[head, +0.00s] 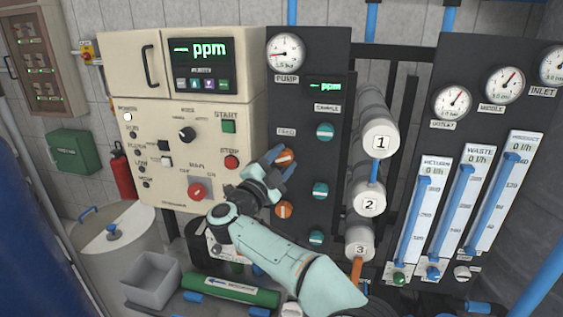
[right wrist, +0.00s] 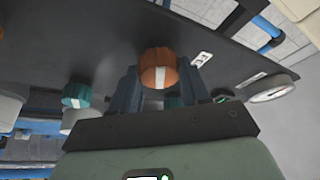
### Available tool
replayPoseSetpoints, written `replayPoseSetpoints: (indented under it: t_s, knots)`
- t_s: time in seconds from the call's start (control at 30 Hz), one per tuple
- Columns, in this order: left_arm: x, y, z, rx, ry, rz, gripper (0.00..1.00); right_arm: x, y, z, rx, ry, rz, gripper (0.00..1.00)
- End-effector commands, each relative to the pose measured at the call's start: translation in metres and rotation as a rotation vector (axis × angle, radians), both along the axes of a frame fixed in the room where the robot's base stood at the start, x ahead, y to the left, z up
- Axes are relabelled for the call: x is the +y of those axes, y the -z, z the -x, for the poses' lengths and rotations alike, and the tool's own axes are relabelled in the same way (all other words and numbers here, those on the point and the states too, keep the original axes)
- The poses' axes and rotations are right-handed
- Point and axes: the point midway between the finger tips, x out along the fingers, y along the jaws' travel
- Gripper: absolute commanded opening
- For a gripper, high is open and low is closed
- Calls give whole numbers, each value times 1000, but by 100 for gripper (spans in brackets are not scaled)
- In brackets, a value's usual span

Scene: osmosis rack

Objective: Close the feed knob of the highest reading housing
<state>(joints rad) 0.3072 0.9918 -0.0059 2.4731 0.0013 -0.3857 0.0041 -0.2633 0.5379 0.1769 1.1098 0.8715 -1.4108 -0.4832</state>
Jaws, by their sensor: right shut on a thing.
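An orange feed knob (head: 286,157) sits on the dark panel by the FEED label. My right gripper (head: 281,158) is at this knob, its fingers on either side. In the right wrist view the orange knob (right wrist: 159,68) is between the two fingers of the gripper (right wrist: 158,90), its white stripe facing the camera. A second orange knob (head: 284,210) is lower on the same panel. White housings numbered 1 (head: 381,141), 2 (head: 369,200) and 3 (head: 360,244) are stacked to the right. The panel display (head: 326,86) shows a dash and ppm. My left gripper is not in view.
Teal knobs (head: 325,131) line the panel's right side close to the gripper. A cream control cabinet (head: 150,185) with buttons stands left. Flow tubes (head: 420,215) and gauges (head: 451,102) are at right. A grey bin (head: 152,280) stands below.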

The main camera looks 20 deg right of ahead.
Motion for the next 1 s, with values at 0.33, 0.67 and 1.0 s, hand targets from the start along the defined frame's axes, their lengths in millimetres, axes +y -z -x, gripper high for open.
replayPoseSetpoints:
  t_s: [0.33,0.67,1.0]
  knots:
    - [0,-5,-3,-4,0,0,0,-1,-3,0,-168,1,-217,15]
    - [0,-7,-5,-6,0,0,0,-1,-4,0,-249,1,-321,15]
    - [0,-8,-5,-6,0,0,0,-1,-3,0,-266,0,-343,16]
